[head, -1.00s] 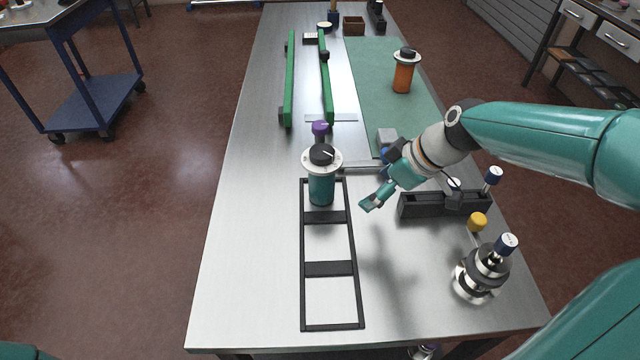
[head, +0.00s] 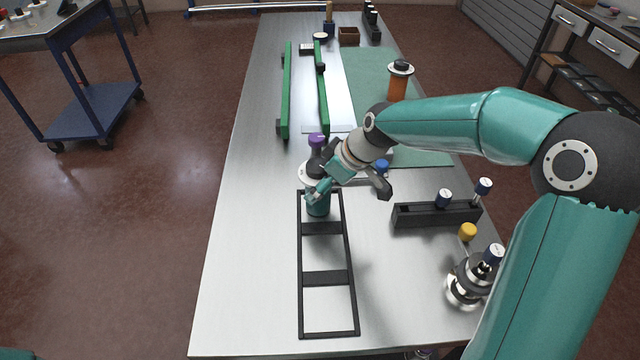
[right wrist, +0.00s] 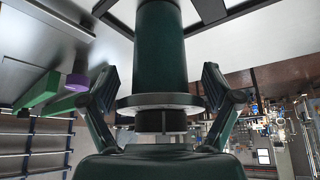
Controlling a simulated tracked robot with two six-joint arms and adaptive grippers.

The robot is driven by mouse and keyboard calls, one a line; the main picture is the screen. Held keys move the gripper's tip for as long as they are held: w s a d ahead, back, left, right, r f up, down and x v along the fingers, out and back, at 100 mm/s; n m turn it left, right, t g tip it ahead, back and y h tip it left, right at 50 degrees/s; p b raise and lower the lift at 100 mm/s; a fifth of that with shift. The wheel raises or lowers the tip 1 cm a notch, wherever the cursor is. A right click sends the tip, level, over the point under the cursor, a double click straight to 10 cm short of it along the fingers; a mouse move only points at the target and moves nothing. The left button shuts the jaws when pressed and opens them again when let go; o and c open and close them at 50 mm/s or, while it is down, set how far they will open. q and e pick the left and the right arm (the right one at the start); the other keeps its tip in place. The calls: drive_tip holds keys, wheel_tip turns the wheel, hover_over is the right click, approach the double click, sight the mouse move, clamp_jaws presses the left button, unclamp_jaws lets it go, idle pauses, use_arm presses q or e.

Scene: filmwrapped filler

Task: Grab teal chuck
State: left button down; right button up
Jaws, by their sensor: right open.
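The teal chuck (head: 318,207) is a teal cylinder with a white flange and dark top. It stands upright at the far end of the black ladder-like frame on the table. My right gripper (head: 348,187) is open beside its upper part, with one finger overlapping the chuck in the head view. In the right wrist view the chuck (right wrist: 160,50) lies between the two spread fingers of the right gripper (right wrist: 160,78), with gaps at both sides. The gripper partly hides the flange and top in the head view. My left gripper is out of view.
The black frame (head: 325,279) has empty bays towards the front. A purple knob (head: 317,139) and green rails (head: 286,92) are behind the chuck. An orange chuck (head: 398,83) stands on the green mat. A black block (head: 435,214), yellow knob (head: 467,232) and metal piece (head: 466,284) are at right.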

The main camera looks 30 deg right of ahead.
drive_tip(key=shift+w+a, duration=0.35)
drive_tip(key=shift+w, duration=0.1)
drive_tip(key=shift+w+f, duration=0.15)
drive_tip(key=shift+f, duration=0.35)
drive_tip(key=c, duration=1.3)
drive_tip(key=shift+c, duration=0.6)
drive_tip(key=shift+r, duration=0.1)
